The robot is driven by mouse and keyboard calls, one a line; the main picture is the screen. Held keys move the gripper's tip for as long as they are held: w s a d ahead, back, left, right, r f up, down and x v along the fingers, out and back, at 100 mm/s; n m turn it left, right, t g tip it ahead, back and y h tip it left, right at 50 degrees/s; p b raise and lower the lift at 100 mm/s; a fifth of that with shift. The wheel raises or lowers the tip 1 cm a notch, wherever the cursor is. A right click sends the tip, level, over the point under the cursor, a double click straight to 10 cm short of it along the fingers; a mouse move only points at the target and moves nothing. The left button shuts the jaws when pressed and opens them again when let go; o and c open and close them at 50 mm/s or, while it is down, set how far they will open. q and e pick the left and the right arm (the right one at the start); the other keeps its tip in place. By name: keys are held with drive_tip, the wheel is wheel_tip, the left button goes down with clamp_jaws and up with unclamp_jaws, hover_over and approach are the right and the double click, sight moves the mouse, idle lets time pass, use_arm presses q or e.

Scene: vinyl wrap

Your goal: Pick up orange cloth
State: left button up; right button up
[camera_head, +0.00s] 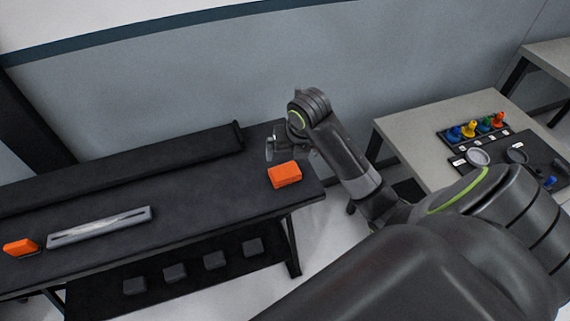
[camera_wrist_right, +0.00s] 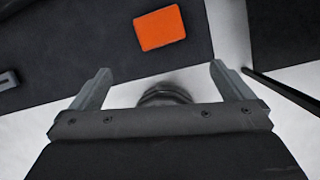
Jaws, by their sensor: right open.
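An orange cloth (camera_head: 284,174), folded like a block, lies on the right end of the black table. It also shows in the right wrist view (camera_wrist_right: 160,28), ahead of the fingertips. My right gripper (camera_head: 275,148) is just behind and above this cloth in the head view, apart from it. In the wrist view my right gripper (camera_wrist_right: 160,70) is open, with nothing between its fingers. A second orange block-like piece (camera_head: 20,247) lies at the table's left end; I cannot tell if it is cloth too. My left gripper is not in view.
The black table (camera_head: 190,190) carries a long black roll (camera_head: 130,178) along its back and a grey tool (camera_head: 100,227) at front left. Several dark blocks sit on a lower shelf. A grey table (camera_head: 400,125) with coloured bottles stands at right.

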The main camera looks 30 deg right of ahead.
wheel_tip(320, 180, up, 2)
drive_tip(key=w+n, duration=0.1)
drive_tip(key=n, duration=0.1)
drive_tip(key=b, duration=1.3)
hover_over(285, 171)
drive_tip(key=s, duration=0.1)
drive_tip(key=shift+n, duration=0.4)
drive_tip(key=f, duration=1.1)
drive_tip(key=shift+s+a+f, duration=0.1)
drive_tip(key=shift+s+a, duration=0.05)
drive_tip(key=shift+a, duration=0.05)
drive_tip(key=shift+s+x, duration=0.15)
drive_tip(key=shift+x, duration=1.15)
drive_tip(key=shift+s+x, duration=0.15)
drive_tip(key=shift+x, duration=1.15)
drive_tip(key=shift+c, duration=0.3)
